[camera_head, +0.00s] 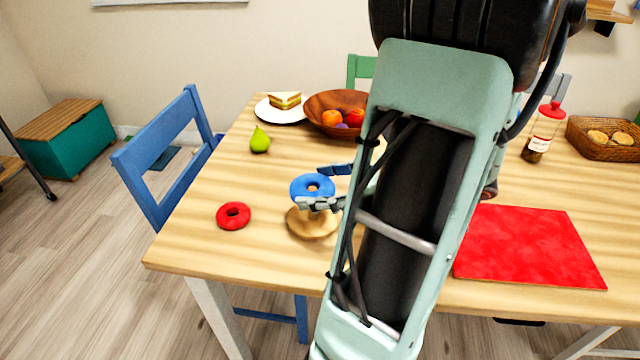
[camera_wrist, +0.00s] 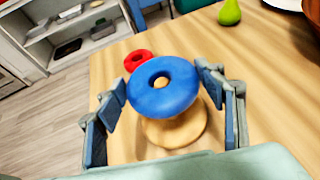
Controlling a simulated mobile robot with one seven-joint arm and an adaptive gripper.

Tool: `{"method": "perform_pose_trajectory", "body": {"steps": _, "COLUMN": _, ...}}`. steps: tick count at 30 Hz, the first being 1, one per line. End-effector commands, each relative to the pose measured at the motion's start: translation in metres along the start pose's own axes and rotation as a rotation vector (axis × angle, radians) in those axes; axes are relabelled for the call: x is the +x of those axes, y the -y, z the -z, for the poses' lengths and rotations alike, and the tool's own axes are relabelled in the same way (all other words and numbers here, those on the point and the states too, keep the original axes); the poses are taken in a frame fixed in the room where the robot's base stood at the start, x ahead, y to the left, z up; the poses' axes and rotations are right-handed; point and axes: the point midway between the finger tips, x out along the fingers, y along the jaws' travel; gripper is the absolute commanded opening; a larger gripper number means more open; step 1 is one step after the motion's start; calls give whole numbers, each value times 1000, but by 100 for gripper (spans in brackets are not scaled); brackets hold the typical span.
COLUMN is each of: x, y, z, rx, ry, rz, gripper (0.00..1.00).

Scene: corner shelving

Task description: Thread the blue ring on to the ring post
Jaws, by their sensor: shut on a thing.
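The blue ring (camera_head: 299,184) is held between the fingers of my gripper (camera_head: 320,187), above the round wooden base of the ring post (camera_head: 312,226). In the wrist view the blue ring (camera_wrist: 150,98) lies between the fingertips of my gripper (camera_wrist: 162,90), roughly level. The light wooden tip of the post (camera_wrist: 161,83) shows in the ring's hole. I cannot tell whether the tip passes through the hole or sits just below it. The post's base (camera_wrist: 178,137) is partly hidden by the ring.
A red ring (camera_head: 233,216) lies flat left of the post. A pear (camera_head: 260,140), a sandwich plate (camera_head: 270,112) and a fruit bowl (camera_head: 318,122) stand behind. A red mat (camera_head: 530,248), a jar (camera_head: 541,135) and a basket (camera_head: 603,152) are at right. A blue chair (camera_head: 150,150) stands left.

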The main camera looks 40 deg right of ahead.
Motion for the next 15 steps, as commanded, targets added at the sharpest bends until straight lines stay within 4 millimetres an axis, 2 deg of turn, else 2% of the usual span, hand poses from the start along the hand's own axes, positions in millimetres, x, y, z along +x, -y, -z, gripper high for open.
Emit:
{"method": "perform_pose_trajectory", "body": {"steps": 6, "x": 0, "y": 0, "z": 0, "rx": 0, "ry": 0, "rz": 0, "gripper": 47}}
{"method": "perform_pose_trajectory", "body": {"steps": 7, "x": 0, "y": 0, "z": 0, "rx": 0, "ry": 0, "rz": 0, "gripper": 67}}
{"method": "perform_pose_trajectory", "body": {"steps": 12, "x": 0, "y": 0, "z": 0, "rx": 0, "ry": 0, "rz": 0, "gripper": 84}}
{"method": "perform_pose_trajectory", "body": {"steps": 15, "x": 0, "y": 0, "z": 0, "rx": 0, "ry": 0, "rz": 0, "gripper": 84}}
